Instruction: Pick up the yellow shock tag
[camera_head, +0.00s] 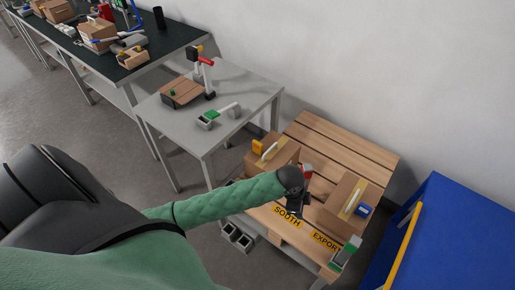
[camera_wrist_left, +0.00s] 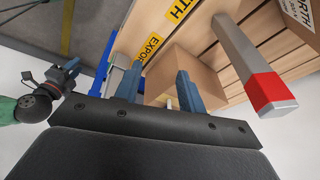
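The yellow shock tag (camera_head: 258,147) appears as a small yellow block on the far-left side of the left cardboard box (camera_head: 283,152) on the wooden pallet. I cannot make it out in the left wrist view. My left gripper (camera_head: 295,208) is above the pallet's front part, near the SOUTH label, to the right of and nearer than the tag. In the left wrist view its two fingers (camera_wrist_left: 159,88) stand apart with nothing held between them; a box lies beyond. My right gripper (camera_wrist_left: 66,74) shows small at the left of that view; its fingers are unclear.
A red-topped post (camera_wrist_left: 270,88) stands close beside my left gripper. A right box (camera_head: 345,200) carries a blue tag (camera_head: 363,209). A green-topped block (camera_head: 346,252) is at the pallet's front right. A grey table (camera_head: 255,90) and blue surface (camera_head: 455,235) flank the pallet.

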